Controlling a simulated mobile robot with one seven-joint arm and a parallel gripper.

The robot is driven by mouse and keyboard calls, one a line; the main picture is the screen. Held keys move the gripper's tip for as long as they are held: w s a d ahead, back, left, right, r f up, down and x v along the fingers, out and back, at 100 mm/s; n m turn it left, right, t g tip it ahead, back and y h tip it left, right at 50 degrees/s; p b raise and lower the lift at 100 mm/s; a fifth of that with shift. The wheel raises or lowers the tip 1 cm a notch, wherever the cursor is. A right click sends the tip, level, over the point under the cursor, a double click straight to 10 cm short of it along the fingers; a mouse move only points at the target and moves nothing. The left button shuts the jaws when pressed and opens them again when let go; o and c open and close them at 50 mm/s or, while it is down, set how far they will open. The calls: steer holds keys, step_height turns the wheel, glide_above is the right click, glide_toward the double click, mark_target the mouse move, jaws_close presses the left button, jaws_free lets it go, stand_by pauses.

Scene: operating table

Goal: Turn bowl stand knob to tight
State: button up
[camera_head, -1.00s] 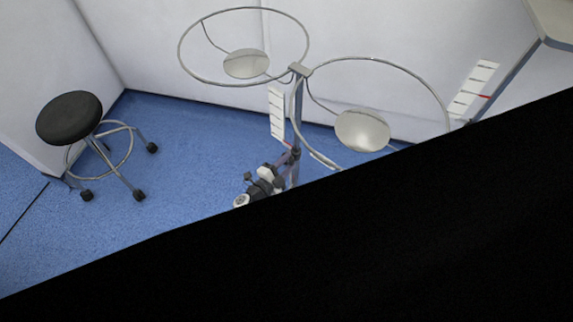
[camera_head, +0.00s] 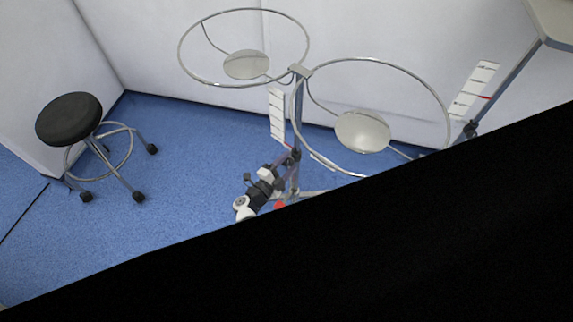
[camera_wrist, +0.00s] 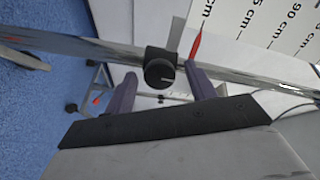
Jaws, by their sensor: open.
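The bowl stand, with its metal pole (camera_head: 298,110) and wire rings, stands near the wall in the head view. Its round black knob (camera_wrist: 160,73) sits on the metal pole in the wrist view, with a pale line on its face. My gripper (camera_wrist: 160,76) is open, with one purple-grey finger on each side of the knob. Small gaps show between the fingers and the knob, so it is not gripped. In the head view my gripper (camera_head: 285,165) is close beside the pole, and the knob there is too small to make out clearly.
A white centimetre scale (camera_wrist: 270,22) with a red pointer (camera_wrist: 196,45) is beside the pole. Another scale (camera_head: 474,90) is at the right. A black stool (camera_head: 70,118) stands on open blue floor at left. A black area hides the lower right of the head view.

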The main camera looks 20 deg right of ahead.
steer(key=p+v, duration=0.3)
steer(key=v, duration=1)
steer(key=shift+s+a, duration=0.2)
steer(key=shift+a, duration=0.1)
